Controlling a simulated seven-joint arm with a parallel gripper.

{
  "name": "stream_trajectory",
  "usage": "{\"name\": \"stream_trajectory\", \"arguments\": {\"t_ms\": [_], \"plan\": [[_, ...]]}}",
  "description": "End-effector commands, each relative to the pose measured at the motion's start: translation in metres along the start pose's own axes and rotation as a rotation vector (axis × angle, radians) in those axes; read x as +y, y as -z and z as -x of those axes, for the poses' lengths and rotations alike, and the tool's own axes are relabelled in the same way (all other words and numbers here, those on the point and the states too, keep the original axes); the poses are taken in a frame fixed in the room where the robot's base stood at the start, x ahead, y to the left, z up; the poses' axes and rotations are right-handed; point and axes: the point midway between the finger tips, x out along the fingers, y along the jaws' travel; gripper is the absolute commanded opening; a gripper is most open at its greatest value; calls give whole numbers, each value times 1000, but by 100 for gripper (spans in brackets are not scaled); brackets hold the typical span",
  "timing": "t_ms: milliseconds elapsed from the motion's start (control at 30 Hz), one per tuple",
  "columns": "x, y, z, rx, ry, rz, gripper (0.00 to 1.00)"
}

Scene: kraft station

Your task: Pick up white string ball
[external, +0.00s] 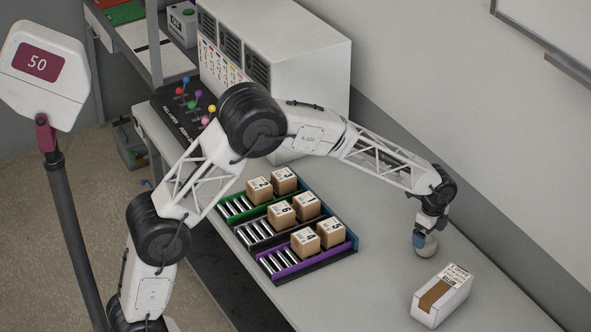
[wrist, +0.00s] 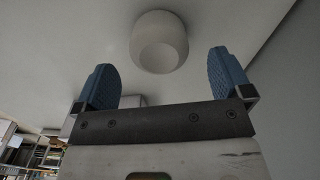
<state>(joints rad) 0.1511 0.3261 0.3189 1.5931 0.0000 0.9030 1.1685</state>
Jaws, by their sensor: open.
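A white rounded object, which looks like the string ball (wrist: 159,41), rests on the table in the wrist view, just beyond my fingertips and roughly centred between them. My gripper (wrist: 164,72) is open, with its two blue fingers spread and nothing between them. In the external view, the ball (external: 427,246) shows as a pale rounded shape right below my gripper (external: 420,240), partly hidden by it. Whether the fingers touch the ball cannot be told.
A white box with a brown band (external: 441,296) stands on the table, nearer the camera than the ball. A roller rack (external: 283,262) with several numbered cartons stands to the left. A large white cabinet (external: 300,50) stands behind. The table (external: 385,270) between rack and box is clear.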

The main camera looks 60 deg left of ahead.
Motion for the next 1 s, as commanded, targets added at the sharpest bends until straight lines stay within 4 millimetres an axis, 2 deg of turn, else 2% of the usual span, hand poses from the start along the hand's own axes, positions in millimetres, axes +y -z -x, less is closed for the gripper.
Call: {"name": "stream_trajectory", "arguments": {"t_ms": [267,633,1000], "plan": [[0,0,-10,-1,-2,0,97],[1,0,-48,0,0,0,97],[1,0,-52,0,0,0,97]]}}
